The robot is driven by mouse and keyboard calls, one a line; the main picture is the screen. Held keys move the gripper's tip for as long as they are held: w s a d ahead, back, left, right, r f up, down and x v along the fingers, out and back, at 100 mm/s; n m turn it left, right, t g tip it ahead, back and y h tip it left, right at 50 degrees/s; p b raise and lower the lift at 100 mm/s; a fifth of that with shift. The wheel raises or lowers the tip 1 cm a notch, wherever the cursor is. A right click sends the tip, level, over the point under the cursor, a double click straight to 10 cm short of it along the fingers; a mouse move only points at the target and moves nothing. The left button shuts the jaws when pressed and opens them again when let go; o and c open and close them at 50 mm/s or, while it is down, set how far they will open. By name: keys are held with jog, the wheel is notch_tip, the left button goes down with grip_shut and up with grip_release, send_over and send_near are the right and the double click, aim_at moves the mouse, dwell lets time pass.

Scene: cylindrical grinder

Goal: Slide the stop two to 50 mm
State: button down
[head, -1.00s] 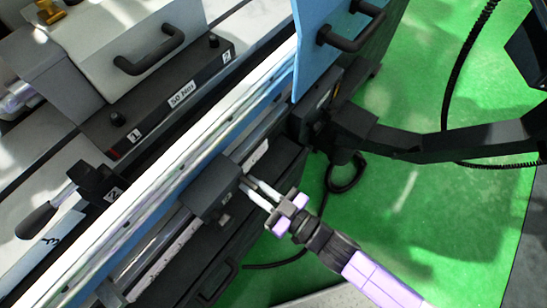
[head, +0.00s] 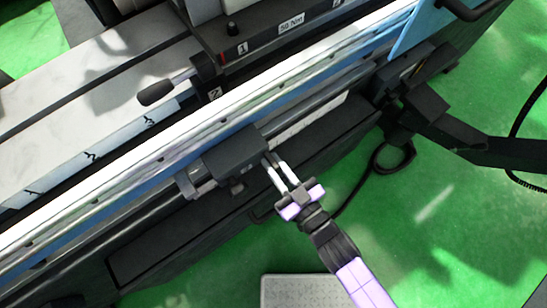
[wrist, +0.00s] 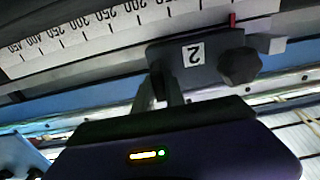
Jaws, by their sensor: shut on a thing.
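Stop two is a dark block (head: 235,150) on the rail along the front of the machine. In the wrist view it (wrist: 200,55) carries a white label "2", a dark knob and a red pointer. My gripper (head: 272,165) reaches it from the front right and is shut on it; the exact contact is partly hidden. In the wrist view my fingers (wrist: 165,90) are at the block's lower left edge. A white scale (wrist: 100,25) shows numbers falling from 450 to the right. I cannot read the number at the pointer.
A dark bracket arm (head: 430,115) stands to the right, with a cable loop (head: 393,158) below it. A black-handled lever (head: 165,88) and a "50 Nm" panel (head: 275,30) lie behind the rail. Green floor (head: 450,240) is open at front right.

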jog(key=shift+s+a, duration=0.25)
jog(key=shift+a, duration=0.05)
jog(key=c, duration=1.4)
grip_release()
jog(key=shift+d, duration=0.1)
jog(key=shift+s+d, duration=0.1)
jog(key=shift+d, duration=0.05)
jog(key=b+v, duration=0.1)
jog(key=v, duration=0.6)
jog(key=shift+s, duration=0.15)
